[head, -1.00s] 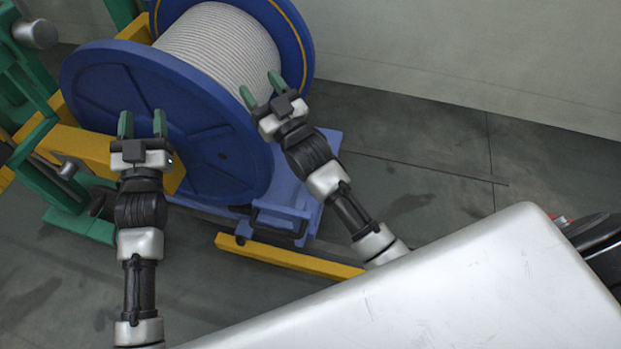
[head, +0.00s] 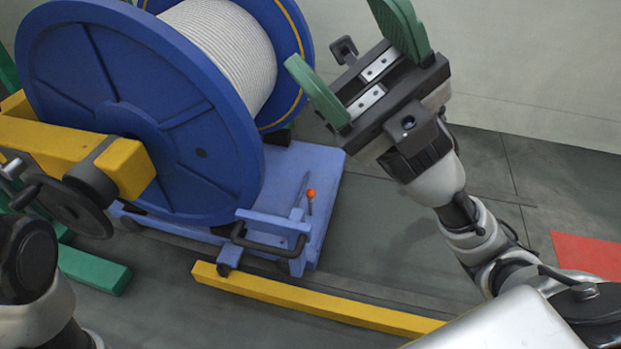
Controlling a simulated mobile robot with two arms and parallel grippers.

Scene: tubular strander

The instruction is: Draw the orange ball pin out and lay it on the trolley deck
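The orange ball pin (head: 310,193) stands upright at the front right of the blue trolley, near its handle; only the orange ball and a short thin stem show. The bare trolley deck (head: 322,170) lies to the right of the reel. My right gripper (head: 350,70) is open and empty, high and to the right of the pin, with its green fingers spread wide. It is apart from the pin. Part of my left arm (head: 35,300) shows at the lower left; its gripper is out of view.
A big blue reel (head: 120,105) with grey cable sits on the trolley. A yellow arm (head: 60,145) with a black handwheel (head: 75,205) meets its hub. A black handle (head: 265,245) is at the trolley's front. A yellow floor rail (head: 320,305) runs in front.

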